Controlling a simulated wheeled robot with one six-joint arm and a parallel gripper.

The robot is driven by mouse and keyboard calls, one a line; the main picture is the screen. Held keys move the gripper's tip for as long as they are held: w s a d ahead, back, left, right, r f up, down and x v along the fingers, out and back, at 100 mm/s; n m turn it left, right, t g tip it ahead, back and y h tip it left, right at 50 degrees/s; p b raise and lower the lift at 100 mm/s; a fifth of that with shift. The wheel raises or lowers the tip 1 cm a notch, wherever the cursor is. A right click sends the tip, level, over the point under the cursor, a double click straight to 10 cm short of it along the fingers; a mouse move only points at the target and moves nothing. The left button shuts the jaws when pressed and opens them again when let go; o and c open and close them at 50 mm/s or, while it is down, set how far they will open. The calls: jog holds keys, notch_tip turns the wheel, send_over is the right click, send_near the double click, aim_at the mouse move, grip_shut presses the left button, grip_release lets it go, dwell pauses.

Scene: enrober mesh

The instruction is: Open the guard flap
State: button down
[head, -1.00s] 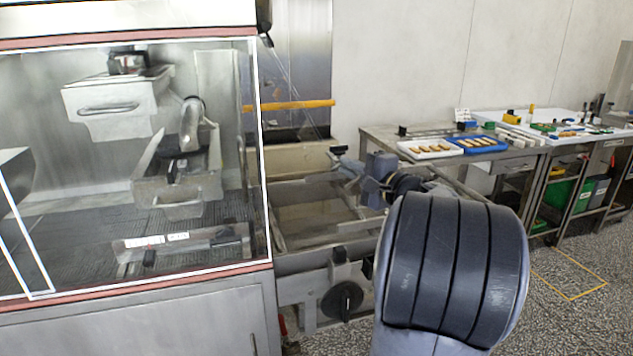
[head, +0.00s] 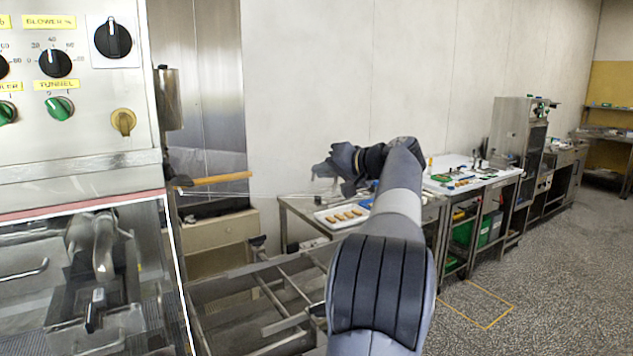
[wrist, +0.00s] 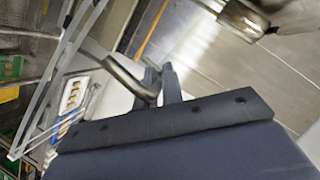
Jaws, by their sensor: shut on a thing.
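The guard flap (head: 275,195) is a clear panel, very faint in the head view; its thin edge runs nearly level from the machine's side toward my gripper. My gripper (head: 328,170) is at the flap's outer end, above the open bed of the machine. In the wrist view my gripper (wrist: 165,85) is shut on a bent grey metal bar, which looks like the flap's handle (wrist: 125,75). Thin pale frame edges, apparently the flap's (wrist: 52,85), slant down the left of that view. The exact finger contact is partly hidden.
The glazed machine housing (head: 80,210) with its knob panel stands at left. A yellow-orange bar (head: 213,179) crosses behind the bed's rails (head: 270,290). A steel table (head: 300,208) with a tray of brown pieces (head: 342,216) stands behind my arm. The floor at right is clear.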

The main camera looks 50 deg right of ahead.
jog(key=shift+n+h, duration=0.4)
jog(key=shift+n, duration=0.3)
notch_tip(320, 180, up, 6)
jog(key=p, duration=0.2)
jog(key=shift+d+p, duration=0.1)
jog(key=shift+p, duration=0.3)
jog(key=c, duration=1.6)
grip_release()
jog(key=shift+f, duration=0.1)
jog(key=shift+o, duration=0.3)
jog(key=shift+f, duration=0.1)
jog(key=shift+s, duration=0.2)
jog(key=b+v, duration=0.1)
jog(key=v, duration=0.9)
jog(key=shift+r+b, duration=0.35)
